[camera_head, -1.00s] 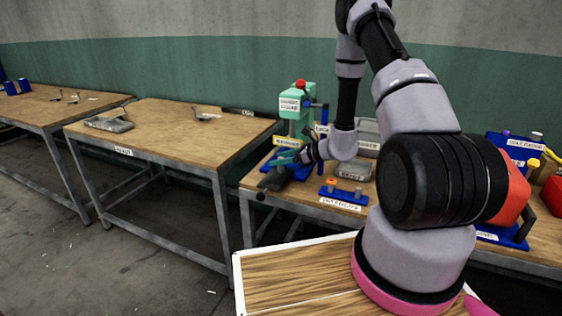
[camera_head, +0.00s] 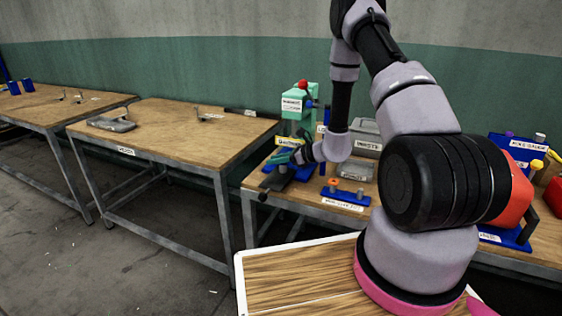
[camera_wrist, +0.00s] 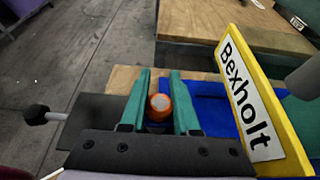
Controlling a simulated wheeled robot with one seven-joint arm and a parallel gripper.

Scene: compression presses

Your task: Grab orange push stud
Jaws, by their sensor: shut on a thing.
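Another orange-topped piece (camera_head: 333,183) stands in a small blue holder (camera_head: 345,198) to the right of my gripper.
A yellow-framed "Bexholt" sign (camera_wrist: 262,100) stands close at the right of my fingers. A dark plate and a lever with a round knob (camera_wrist: 36,115) lie to the left. A grey bin (camera_head: 366,138) is behind my wrist. The middle table (camera_head: 180,135) is mostly clear.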

